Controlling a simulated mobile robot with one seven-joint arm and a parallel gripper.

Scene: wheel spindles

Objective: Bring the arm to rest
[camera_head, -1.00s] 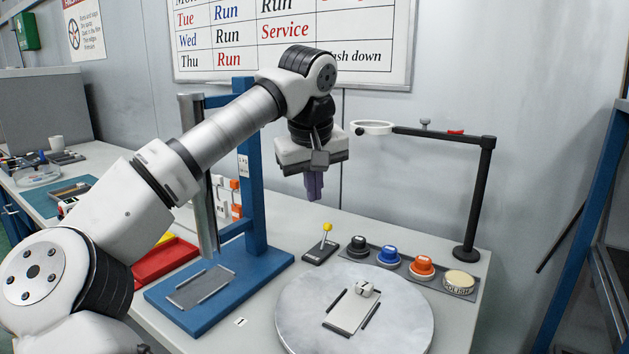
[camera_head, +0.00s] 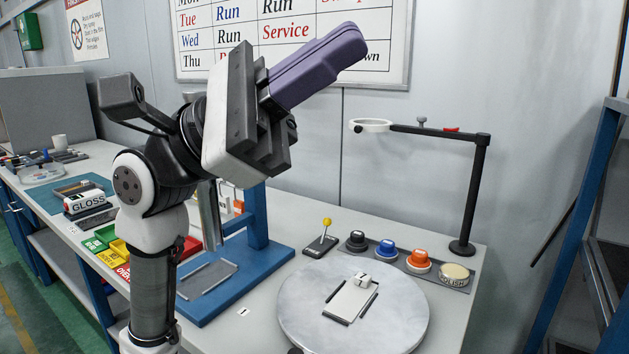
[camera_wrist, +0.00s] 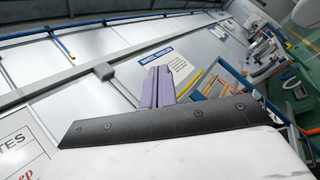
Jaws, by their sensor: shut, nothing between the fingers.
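My gripper (camera_head: 345,50) is raised high at the top centre of the head view, well above the bench. Its purple fingers are together, with nothing between them, and point up and to the right in front of the whiteboard. My arm stands folded upright at the left of centre. In the wrist view the purple fingers (camera_wrist: 158,86) also lie side by side, against the wall and a blue-headed notice. The gripper touches nothing that I can see.
Below are a round grey turntable (camera_head: 300,325) with a small plate fixture, a row of coloured knobs (camera_head: 387,250), a yellow-tipped lever (camera_head: 326,225) and a blue press stand (camera_head: 258,265). A black magnifier arm (camera_head: 470,200) stands right. Coloured bins (camera_head: 105,235) lie behind my arm.

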